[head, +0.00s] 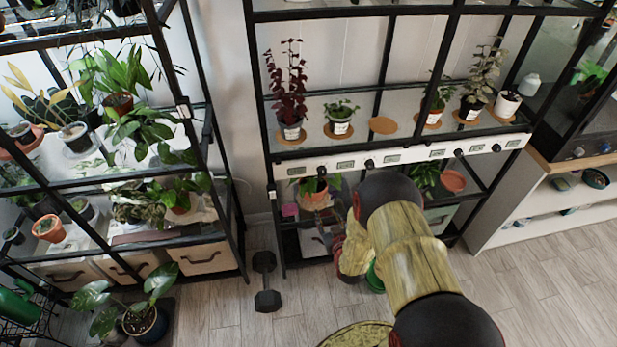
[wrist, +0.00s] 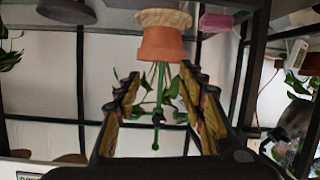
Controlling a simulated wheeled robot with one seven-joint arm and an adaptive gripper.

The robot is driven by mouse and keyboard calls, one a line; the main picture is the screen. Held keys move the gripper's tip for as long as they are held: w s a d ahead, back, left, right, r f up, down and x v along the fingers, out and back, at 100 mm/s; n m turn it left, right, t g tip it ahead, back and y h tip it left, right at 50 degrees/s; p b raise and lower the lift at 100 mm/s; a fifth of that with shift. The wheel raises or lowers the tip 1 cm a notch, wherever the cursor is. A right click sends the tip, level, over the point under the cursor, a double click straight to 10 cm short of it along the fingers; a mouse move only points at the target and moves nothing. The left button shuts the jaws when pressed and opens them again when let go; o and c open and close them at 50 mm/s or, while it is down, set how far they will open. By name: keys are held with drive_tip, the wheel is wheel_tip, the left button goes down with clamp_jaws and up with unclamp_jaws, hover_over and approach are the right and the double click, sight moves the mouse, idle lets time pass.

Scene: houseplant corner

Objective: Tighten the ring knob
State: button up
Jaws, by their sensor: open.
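A white rail (head: 405,157) runs along the front of the middle shelf and carries small labels and several dark knobs, one of them at its left part (head: 322,170) and one at its right part (head: 496,147). I cannot tell which is the ring knob. My gripper (wrist: 160,82) is open in the wrist view, its two fingers apart. A terracotta pot (wrist: 161,44) and its green plant show upside down beyond and between the fingers, with nothing seen gripped. In the head view my gripper (head: 350,240) is below the rail, partly hidden by my arm.
Potted plants, including a dark red one (head: 287,88), stand on coasters above the rail. A black dumbbell (head: 265,280) lies on the floor beside the rack. A left rack (head: 120,243) holds more plants. Floor (head: 560,270) is clear at the right.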

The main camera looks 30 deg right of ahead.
sight(318, 177)
wheel_tip(318, 177, up, 9)
drive_tip(key=w+t, duration=0.3)
drive_tip(key=t, duration=0.1)
drive_tip(key=shift+n+h, duration=0.3)
drive_tip(key=b+x, duration=0.2)
drive_tip(key=x, duration=0.4)
drive_tip(key=shift+w+f+b, duration=0.15)
drive_tip(key=shift+w+b, duration=0.05)
drive_tip(key=shift+b, duration=0.1)
drive_tip(key=shift+w+d, duration=0.2)
drive_tip(key=shift+w, duration=0.3)
drive_tip(key=shift+c, duration=1.1)
drive_tip(key=c, duration=0.8)
clamp_jaws()
